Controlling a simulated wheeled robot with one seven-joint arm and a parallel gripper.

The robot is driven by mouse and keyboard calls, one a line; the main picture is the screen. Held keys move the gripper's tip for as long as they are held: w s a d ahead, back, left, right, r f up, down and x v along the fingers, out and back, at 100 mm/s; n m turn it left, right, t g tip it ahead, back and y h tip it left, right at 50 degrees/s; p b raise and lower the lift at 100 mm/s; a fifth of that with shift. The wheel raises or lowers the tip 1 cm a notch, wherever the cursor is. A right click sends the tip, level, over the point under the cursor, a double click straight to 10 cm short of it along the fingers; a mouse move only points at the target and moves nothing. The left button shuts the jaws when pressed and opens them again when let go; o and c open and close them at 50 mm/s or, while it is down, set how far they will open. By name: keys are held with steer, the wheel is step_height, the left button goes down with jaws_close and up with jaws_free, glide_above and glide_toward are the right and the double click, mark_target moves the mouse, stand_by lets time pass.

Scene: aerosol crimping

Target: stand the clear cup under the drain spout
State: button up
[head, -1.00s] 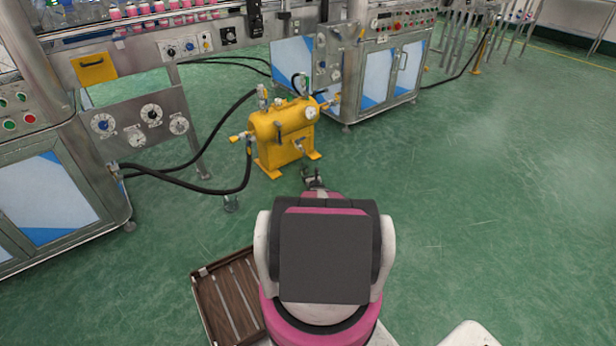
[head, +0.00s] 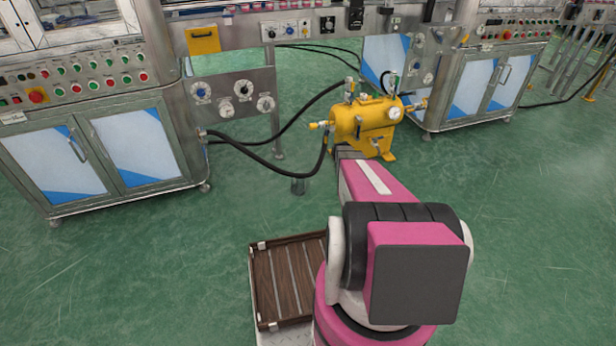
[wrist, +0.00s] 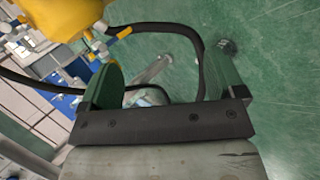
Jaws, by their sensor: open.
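A valve with a yellow handle (head: 316,125) sits at the tank's left end; I cannot tell which fitting is the drain spout. In the wrist view my gripper (wrist: 160,78) has its two green-padded fingers apart. A pale, shiny shape (wrist: 150,96) shows between them, too unclear to name. In the head view my arm hides the gripper, near the tank's lower left.
Steel cabinets stand left (head: 130,145) and right (head: 480,85). A wood-floored tray (head: 252,285) is beside my base. The floor in front of the left cabinet is clear.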

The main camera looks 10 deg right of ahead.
steer(key=s+a+r+m+g+y, duration=0.1)
steer(key=s+a+r+m+g, duration=0.1)
steer(key=s+a+r+m, duration=0.2)
steer(key=s+a+r+m+g+y, duration=0.1)
steer(key=s+a+r+m+g, duration=0.2)
steer(key=s+a+r, duration=0.6)
steer(key=s+a+r+m+g+y, duration=0.1)
steer(key=s+a+r+m+g, duration=0.2)
steer(key=s+a+r+m, duration=0.3)
steer(key=s+a, duration=0.3)
steer(key=s, duration=0.3)
steer(key=s+a+r, duration=0.1)
steer(key=s+a, duration=0.1)
steer(key=s, duration=0.5)
steer(key=shift+a+m, duration=0.3)
steer(key=shift+a, duration=0.1)
